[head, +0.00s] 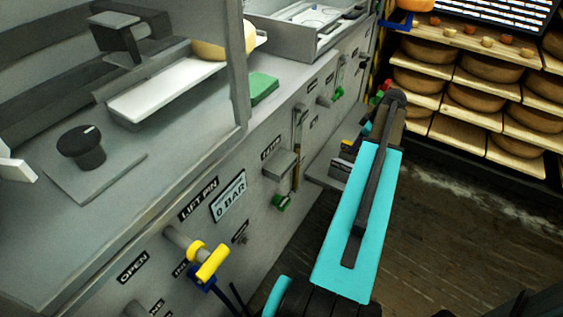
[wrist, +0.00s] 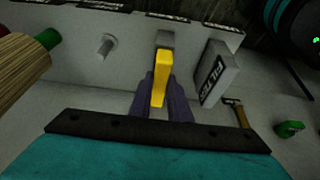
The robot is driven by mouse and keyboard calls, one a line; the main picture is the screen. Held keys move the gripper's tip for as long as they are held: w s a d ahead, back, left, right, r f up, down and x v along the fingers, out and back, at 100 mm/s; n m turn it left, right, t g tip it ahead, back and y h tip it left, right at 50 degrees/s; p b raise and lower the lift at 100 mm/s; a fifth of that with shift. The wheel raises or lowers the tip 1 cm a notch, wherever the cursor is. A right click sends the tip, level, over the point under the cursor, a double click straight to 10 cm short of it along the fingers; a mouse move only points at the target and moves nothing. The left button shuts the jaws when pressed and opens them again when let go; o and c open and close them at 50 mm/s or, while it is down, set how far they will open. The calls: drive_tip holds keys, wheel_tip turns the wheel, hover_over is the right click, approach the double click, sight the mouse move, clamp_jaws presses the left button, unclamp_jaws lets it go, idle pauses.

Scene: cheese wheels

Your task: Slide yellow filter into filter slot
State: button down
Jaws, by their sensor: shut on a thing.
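The yellow filter (wrist: 159,80) is between the fingers of my gripper (wrist: 162,98) in the wrist view. The gripper is shut on it. Its far end meets or overlaps a grey block (wrist: 165,40) on the machine panel; I cannot tell whether it touches or is inside. To its right a larger grey box (wrist: 222,72) with a dark label juts from the panel; the label seems to read "filter". In the head view a grey block (head: 281,165) sticks out below a dark label. My arm hides most of the gripper there.
A peg (wrist: 106,46) and a wooden cylinder (wrist: 22,58) stand left of the gripper. A green knob (wrist: 290,129) is at right. In the head view a yellow-handled valve (head: 210,262) juts from the panel. Cheese shelves (head: 460,103) stand at the back right, with open floor below.

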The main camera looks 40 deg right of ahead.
drive_tip(key=shift+w+r+p, duration=0.1)
drive_tip(key=shift+r+p, duration=1.15)
drive_tip(key=shift+r, duration=0.85)
drive_tip(key=shift+r+p, duration=1.05)
drive_tip(key=shift+r, duration=0.55)
idle(0.4)
drive_tip(key=shift+r+p, duration=0.95)
drive_tip(key=shift+r, duration=0.4)
drive_tip(key=shift+s, duration=0.25)
